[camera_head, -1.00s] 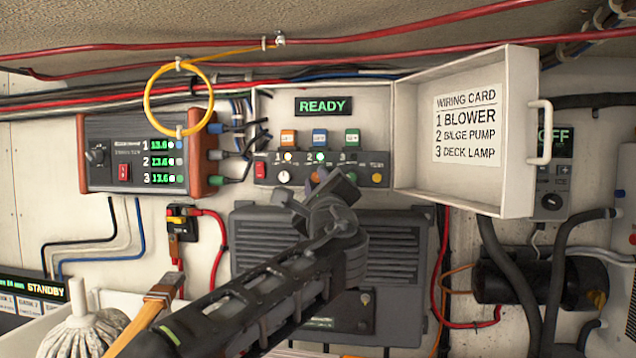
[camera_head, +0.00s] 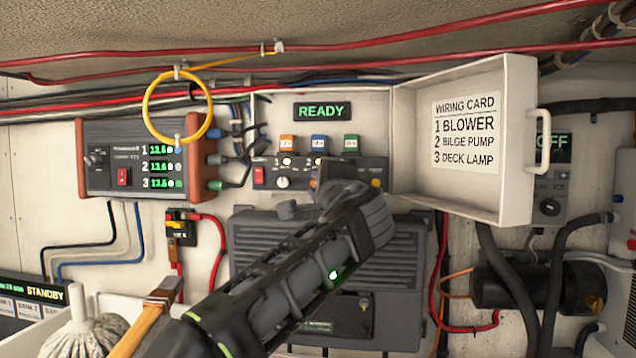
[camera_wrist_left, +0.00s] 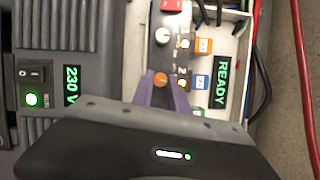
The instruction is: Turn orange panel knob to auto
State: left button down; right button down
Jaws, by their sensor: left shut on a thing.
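The small control panel (camera_head: 345,172) is in the open white box under a green READY display (camera_head: 321,110). In the left wrist view the panel is turned on its side, and its orange knob (camera_wrist_left: 160,79) sits between the purple fingertips of my left gripper (camera_wrist_left: 163,88), below the blue tag (camera_wrist_left: 200,81). My left gripper (camera_head: 318,184) reaches the panel from below in the head view and is shut on that knob, hiding it there. The knob's pointer and position marks are not readable. A white knob (camera_head: 282,183) stands beside it, below the orange tag (camera_head: 287,142). My right gripper is not in view.
The box's open lid (camera_head: 515,145) with a wiring card stands right of the panel. A red switch (camera_head: 259,177) is at the panel's left end. A grey finned unit (camera_head: 255,240) lies below. A yellow cable loop (camera_head: 146,105) hangs at left.

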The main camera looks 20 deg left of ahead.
pick_arm(q)
jog(key=shift+n, duration=0.7)
jog(key=c, duration=1.3)
grip_release()
jog(key=shift+s+d, duration=0.1)
jog(key=b+v, duration=0.2)
jog(key=v, duration=0.5)
jog(key=shift+s+r+b, duration=0.15)
jog(key=shift+s+b, duration=0.1)
jog(key=shift+b, duration=0.1)
